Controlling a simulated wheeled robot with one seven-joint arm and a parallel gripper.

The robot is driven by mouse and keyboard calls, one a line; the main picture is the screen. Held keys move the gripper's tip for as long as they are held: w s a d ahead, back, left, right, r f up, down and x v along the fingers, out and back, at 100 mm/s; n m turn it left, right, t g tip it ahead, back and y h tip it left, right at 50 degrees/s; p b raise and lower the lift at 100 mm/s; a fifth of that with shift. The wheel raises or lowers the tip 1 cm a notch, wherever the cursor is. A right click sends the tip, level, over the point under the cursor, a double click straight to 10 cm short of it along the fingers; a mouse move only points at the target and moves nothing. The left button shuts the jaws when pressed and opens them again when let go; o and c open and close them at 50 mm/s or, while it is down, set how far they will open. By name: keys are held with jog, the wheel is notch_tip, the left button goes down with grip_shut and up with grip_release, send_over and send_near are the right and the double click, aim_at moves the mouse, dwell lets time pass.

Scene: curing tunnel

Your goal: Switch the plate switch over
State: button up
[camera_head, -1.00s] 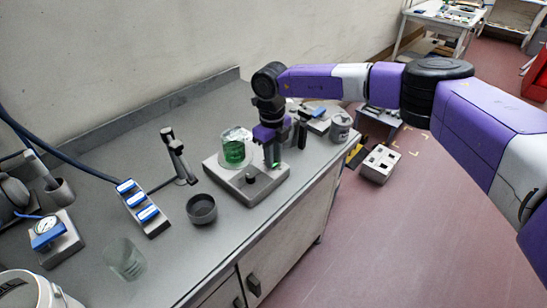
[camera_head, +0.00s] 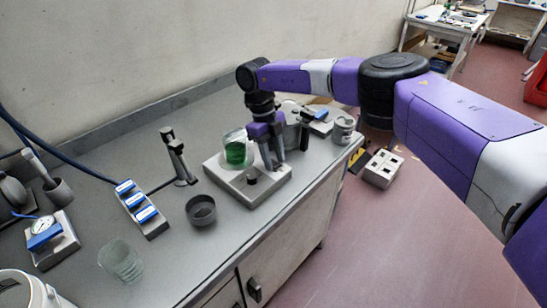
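The hot plate (camera_head: 225,176) is a grey slab near the front of the bench. A glass beaker of green liquid (camera_head: 236,152) stands on it. A small dark upright knob (camera_head: 252,176), which looks like the plate switch, stands on its front part; its setting is too small to read. My gripper (camera_head: 275,163) points down over the right part of the plate, right of the beaker and just behind and right of the knob. Its two dark fingers show a narrow gap, with nothing visible between them. I cannot tell whether they touch the plate.
A dark bowl (camera_head: 201,210) and a clamp stand (camera_head: 178,157) are left of the plate. A blue-switched strip (camera_head: 139,208), a clear glass (camera_head: 121,262) and a gauge (camera_head: 45,238) are farther left. A grey can (camera_head: 342,129) stands right, near the bench edge.

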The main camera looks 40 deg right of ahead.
jog(key=shift+r, duration=0.1)
jog(key=b+v, duration=0.1)
jog(key=v, duration=0.6)
jog(key=shift+w+r, duration=0.1)
jog(key=shift+r, duration=0.2)
dwell(0.6)
